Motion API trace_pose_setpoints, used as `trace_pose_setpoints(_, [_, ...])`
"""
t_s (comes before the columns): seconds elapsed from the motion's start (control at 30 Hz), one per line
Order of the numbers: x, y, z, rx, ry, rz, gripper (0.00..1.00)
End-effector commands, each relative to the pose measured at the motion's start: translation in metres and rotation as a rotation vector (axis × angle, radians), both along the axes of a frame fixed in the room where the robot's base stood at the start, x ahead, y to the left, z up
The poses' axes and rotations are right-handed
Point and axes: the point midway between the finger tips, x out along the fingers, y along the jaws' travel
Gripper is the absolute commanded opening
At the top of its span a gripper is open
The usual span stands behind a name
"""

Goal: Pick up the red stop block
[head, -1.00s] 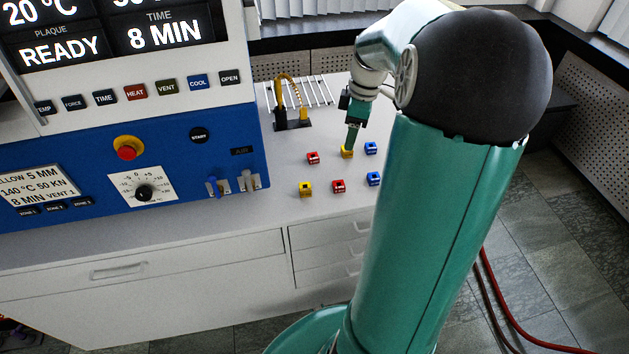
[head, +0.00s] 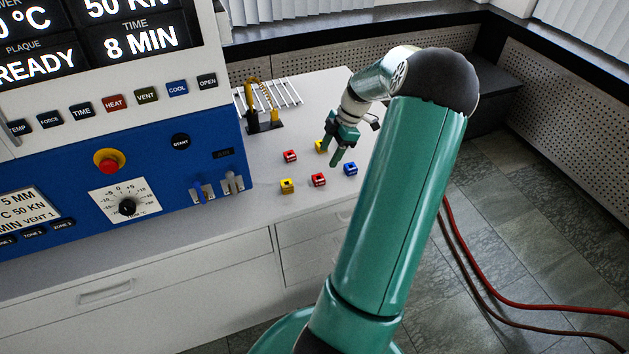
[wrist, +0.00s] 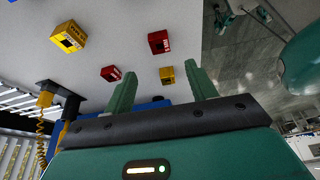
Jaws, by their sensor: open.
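Two small red blocks stand on the light worktop: a far one (head: 290,156) left of my gripper and a near one (head: 318,180) in the front row. Their markings are too small to read, so I cannot tell which is the stop block. Both show in the wrist view, one at the upper middle (wrist: 159,42) and one at the left (wrist: 111,73). My gripper (head: 331,157) is open and tilted, near the far yellow block and the near blue block. In the wrist view a yellow block (wrist: 166,75) appears between its fingers, with nothing visibly held.
A yellow block (head: 287,186) and a blue block (head: 350,168) flank the near red one. Another yellow block (head: 320,146) is partly hidden by my gripper. The blue press (head: 150,190) stands left. A yellow coiled cord (head: 252,95) and rack (head: 275,93) are behind.

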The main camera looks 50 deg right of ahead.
Motion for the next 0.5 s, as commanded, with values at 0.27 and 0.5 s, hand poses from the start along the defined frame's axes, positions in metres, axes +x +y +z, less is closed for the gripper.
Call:
trace_pose_setpoints(0.27, [0.008, 0.013, -0.036, 0.001, 0.001, 0.000, 0.56])
trace_pose_setpoints(0.5, [0.013, 0.023, -0.062, 0.002, 0.001, 0.002, 0.56])
